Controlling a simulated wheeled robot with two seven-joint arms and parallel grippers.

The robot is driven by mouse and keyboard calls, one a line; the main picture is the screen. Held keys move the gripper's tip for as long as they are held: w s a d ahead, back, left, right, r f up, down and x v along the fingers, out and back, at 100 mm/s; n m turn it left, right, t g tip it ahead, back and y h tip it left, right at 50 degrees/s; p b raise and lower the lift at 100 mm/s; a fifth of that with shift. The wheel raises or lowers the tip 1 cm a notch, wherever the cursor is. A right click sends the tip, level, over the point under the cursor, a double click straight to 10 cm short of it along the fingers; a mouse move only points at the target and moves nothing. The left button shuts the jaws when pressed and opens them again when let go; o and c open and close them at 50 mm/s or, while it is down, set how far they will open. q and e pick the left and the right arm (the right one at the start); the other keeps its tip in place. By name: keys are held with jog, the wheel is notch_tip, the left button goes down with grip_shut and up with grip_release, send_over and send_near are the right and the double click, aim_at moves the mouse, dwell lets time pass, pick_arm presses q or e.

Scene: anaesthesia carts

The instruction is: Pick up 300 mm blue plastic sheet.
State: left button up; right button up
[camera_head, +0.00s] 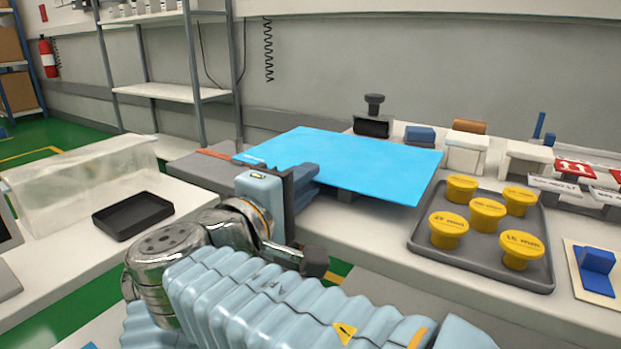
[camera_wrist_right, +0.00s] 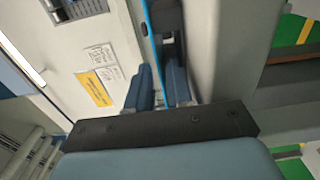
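The blue plastic sheet (camera_head: 350,162) is a bright, flat square in the middle of the head view. It lies level, a little above the white bench top, with dark supports showing under its front edge. My right gripper (camera_head: 308,178) is at its front left edge. In the right wrist view, the sheet (camera_wrist_right: 154,40) shows edge-on as a thin blue strip running between the two blue fingers of the right gripper (camera_wrist_right: 160,82). The fingers stand apart, with the sheet close to the right-hand finger and a gap to the other. My left gripper is not in view.
A grey tray (camera_head: 416,243) with several yellow-capped containers stands right of the sheet. White boxes (camera_head: 466,153) and a dark stamp-like object (camera_head: 374,118) are behind. A black tray (camera_head: 132,215) and a clear bin (camera_head: 80,180) are on the left bench.

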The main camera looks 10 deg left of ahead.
jog(key=shift+w, duration=0.15)
jog(key=shift+c, duration=0.4)
grip_shut()
jog(key=shift+r, duration=0.1)
notch_tip(320, 180, up, 2)
jog(key=shift+r+p, duration=0.1)
jog(key=shift+p, duration=0.8)
jog(key=shift+f, duration=0.2)
